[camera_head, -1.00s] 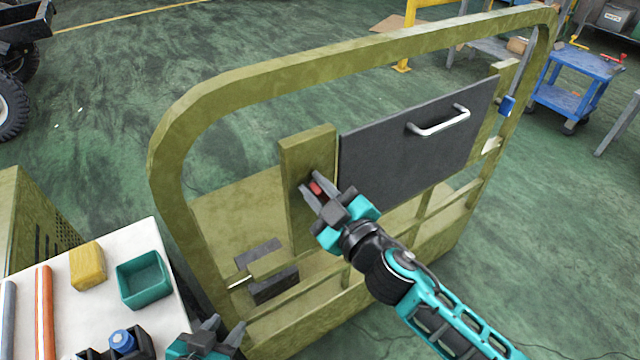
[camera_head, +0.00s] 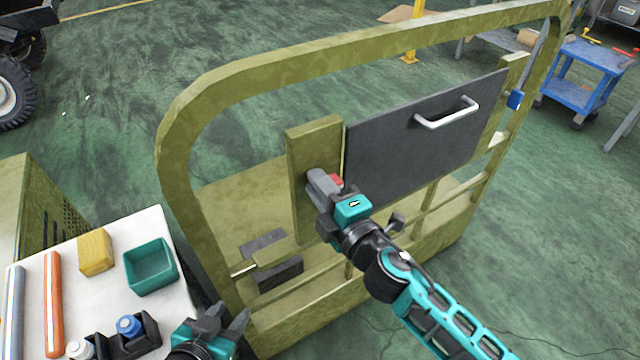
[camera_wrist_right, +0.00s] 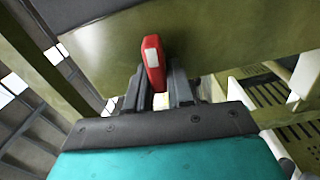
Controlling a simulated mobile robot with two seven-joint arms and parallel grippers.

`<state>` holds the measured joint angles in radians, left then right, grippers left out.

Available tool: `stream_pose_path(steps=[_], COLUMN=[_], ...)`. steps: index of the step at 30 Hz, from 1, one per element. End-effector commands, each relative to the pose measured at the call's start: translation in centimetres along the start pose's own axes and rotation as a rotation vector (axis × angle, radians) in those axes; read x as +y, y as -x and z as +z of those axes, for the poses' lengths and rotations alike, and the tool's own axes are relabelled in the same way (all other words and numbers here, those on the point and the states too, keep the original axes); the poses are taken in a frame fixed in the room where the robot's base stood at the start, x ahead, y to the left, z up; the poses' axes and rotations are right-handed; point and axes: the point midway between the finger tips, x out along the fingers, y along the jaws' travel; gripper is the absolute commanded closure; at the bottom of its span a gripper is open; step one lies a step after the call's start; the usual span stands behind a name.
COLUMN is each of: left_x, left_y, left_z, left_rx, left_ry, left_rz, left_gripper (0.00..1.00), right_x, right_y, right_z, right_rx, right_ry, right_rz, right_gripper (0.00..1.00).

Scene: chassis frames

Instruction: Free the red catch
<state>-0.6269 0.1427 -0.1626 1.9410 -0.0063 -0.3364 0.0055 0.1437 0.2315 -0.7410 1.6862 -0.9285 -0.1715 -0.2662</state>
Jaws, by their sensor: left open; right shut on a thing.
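The red catch (camera_head: 336,181) sits on the olive upright plate (camera_head: 312,150) beside the dark grey panel (camera_head: 420,135). My right gripper (camera_head: 325,188) is shut on the catch, and its fingers partly hide it in the head view. In the right wrist view the catch (camera_wrist_right: 153,60) stands between the fingertips, in front of an olive surface, with a pale patch on its face. My left gripper (camera_head: 228,325) is open and empty beside the white table.
The white table (camera_head: 110,300) at lower left holds a teal bin (camera_head: 151,267), a yellow block (camera_head: 95,252), two rods, and a black holder with bottles. The olive frame (camera_head: 175,140) surrounds the panel. A blue cart (camera_head: 585,75) stands at the back right.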

Motion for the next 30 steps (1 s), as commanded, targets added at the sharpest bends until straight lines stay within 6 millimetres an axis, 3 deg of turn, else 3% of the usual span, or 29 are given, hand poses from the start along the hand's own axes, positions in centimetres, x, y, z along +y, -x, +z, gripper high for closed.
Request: stream_pose_path(steps=[9,25,26,30], left_x=[-0.02,-0.01,-0.02,-0.02], left_y=[-0.15,-0.15,-0.15,-0.15], left_z=[-0.19,-0.16,-0.16,-0.15], left_rx=[0.005,0.005,0.005,0.004], left_ry=[-0.001,-0.001,-0.001,-0.001], left_rz=[0.000,0.000,0.000,0.000], left_gripper=[0.57,0.57,0.57,0.57], right_x=[-0.33,-0.37,-0.37,-0.34], right_y=[0.03,0.03,0.03,0.02], right_z=[0.00,0.01,0.00,0.01], right_rx=[0.000,0.000,0.000,0.000], right_ry=[0.110,0.129,0.129,0.129], right_rz=[-0.002,-0.002,-0.002,-0.002], right_gripper=[1.00,1.00,0.75,0.62])
